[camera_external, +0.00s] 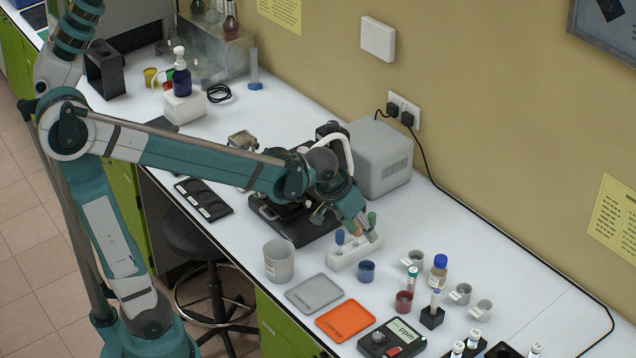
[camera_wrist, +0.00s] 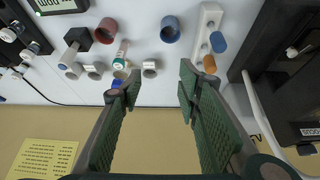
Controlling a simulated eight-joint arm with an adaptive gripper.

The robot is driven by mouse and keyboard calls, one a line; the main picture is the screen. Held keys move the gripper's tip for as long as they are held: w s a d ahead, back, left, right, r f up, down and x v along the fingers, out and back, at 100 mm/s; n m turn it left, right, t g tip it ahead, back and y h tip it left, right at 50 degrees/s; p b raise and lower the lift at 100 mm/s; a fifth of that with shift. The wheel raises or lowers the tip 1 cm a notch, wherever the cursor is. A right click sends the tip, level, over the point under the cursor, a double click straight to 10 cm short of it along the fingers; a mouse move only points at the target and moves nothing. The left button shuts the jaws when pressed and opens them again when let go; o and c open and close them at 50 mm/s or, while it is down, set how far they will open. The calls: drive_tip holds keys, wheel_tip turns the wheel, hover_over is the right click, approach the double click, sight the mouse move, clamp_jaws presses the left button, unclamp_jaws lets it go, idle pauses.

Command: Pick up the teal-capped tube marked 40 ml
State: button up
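A slim tube with a teal cap and a red and white label (camera_external: 412,279) stands right of the rack, just behind a dark red cup (camera_external: 404,303). It also shows in the wrist view (camera_wrist: 122,50), beyond the left fingertip. Its volume mark is too small to read, and its lower end is partly hidden. My gripper (camera_external: 366,228) is over the white rack (camera_external: 345,257), left of the tube and apart from it. In the wrist view my gripper (camera_wrist: 160,86) has its green-padded fingers wide apart with nothing between them.
A blue cup (camera_external: 366,271) stands between rack and tube. An amber bottle (camera_external: 438,276) and a grey cup (camera_external: 413,260) are close to the tube. A black stand (camera_external: 432,317) holds another tube. Orange (camera_external: 345,321) and grey (camera_external: 314,293) trays lie in front.

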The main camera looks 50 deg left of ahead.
drive_tip(key=p, duration=0.7)
hover_over(413, 270)
drive_tip(key=shift+g, duration=0.4)
wheel_tip(413, 270, down, 5)
drive_tip(key=shift+s+r, duration=0.1)
wheel_tip(413, 270, down, 6)
drive_tip(key=shift+f, duration=0.55)
drive_tip(key=shift+x, duration=1.2)
drive_tip(key=shift+f, duration=0.15)
drive_tip(key=shift+b+x, duration=0.4)
drive_tip(key=shift+x, duration=2.1)
drive_tip(key=shift+s+a, duration=0.15)
